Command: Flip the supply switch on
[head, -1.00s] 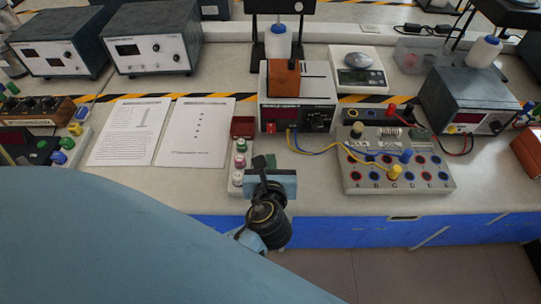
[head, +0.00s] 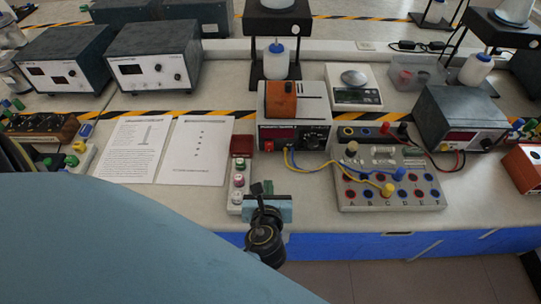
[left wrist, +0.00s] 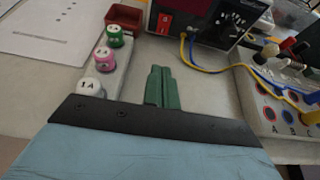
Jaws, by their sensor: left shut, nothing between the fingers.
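The power supply (head: 312,103) stands at the middle of the bench, a pale box with a dark front panel. Its red supply switch (left wrist: 165,22) shows at the left of that panel in the left wrist view; it is small in the head view (head: 268,146). I cannot tell its position for sure. My left gripper (head: 262,188) is shut and empty, in front of the supply and apart from it. Its green fingers (left wrist: 162,75) point toward the panel in the left wrist view. My right gripper is not in view.
A strip with white, pink and green plugs (left wrist: 117,70) lies just left of my left gripper. A circuit board (head: 405,196) with blue and yellow leads to the supply is at the right. Paper sheets (head: 195,152) lie at the left. Bare bench lies before the supply.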

